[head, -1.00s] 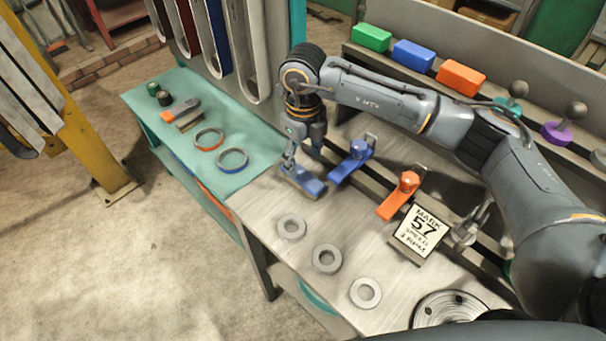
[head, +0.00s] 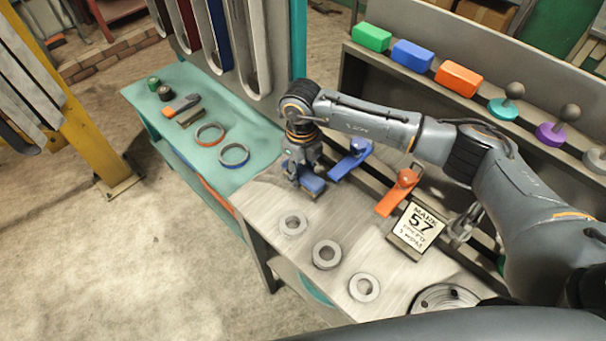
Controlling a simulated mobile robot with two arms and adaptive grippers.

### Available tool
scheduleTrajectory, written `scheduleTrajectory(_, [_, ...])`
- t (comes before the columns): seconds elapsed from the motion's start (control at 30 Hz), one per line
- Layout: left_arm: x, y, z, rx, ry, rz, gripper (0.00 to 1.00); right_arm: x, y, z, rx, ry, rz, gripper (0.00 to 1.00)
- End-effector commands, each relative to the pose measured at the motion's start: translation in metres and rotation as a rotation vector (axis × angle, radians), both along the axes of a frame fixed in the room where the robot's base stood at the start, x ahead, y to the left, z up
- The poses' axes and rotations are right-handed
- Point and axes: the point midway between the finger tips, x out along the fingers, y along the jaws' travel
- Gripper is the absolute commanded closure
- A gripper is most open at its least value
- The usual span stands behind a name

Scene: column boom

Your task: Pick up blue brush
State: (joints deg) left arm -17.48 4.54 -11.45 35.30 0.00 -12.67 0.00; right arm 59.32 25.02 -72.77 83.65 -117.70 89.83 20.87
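The blue brush (head: 312,184) lies at the left end of the grey bench top (head: 262,205), with its blue upper part showing below my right gripper (head: 303,178). My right gripper points down, right at the brush, and covers its rear part. The fingers blend with the brush, so I cannot tell whether they are shut on it. My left gripper is not in view.
A blue clamp-like piece (head: 350,158) and an orange one (head: 398,192) stand close to the right of the brush. A teal-topped table (head: 245,128) adjoins at left.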

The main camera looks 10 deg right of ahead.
Motion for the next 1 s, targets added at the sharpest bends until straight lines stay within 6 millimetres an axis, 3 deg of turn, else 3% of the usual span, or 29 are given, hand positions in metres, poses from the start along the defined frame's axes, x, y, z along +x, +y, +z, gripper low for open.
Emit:
scheduleTrajectory(0.03, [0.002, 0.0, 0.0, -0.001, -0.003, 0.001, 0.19, 0.0, 0.0, 0.0, 0.0, 0.0, 0.0, 0.76])
scheduleTrajectory(0.13, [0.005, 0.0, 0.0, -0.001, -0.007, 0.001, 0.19, 0.0, 0.0, 0.0, 0.0, 0.0, 0.0, 0.97])
scheduleTrajectory(0.17, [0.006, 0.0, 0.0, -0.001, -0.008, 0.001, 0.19, 0.0, 0.0, 0.0, 0.0, 0.0, 0.0, 0.99])
scheduleTrajectory(0.57, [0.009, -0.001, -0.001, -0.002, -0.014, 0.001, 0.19, 0.001, 0.0, 0.009, 0.0, -0.002, -0.001, 1.0])
scheduleTrajectory(0.77, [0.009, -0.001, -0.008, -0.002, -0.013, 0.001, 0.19, -0.001, -0.002, 0.034, 0.0, -0.004, 0.0, 1.0])
scheduleTrajectory(1.0, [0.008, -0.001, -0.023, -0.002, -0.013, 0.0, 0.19, -0.032, -0.026, 0.079, 0.001, -0.008, 0.0, 1.0])
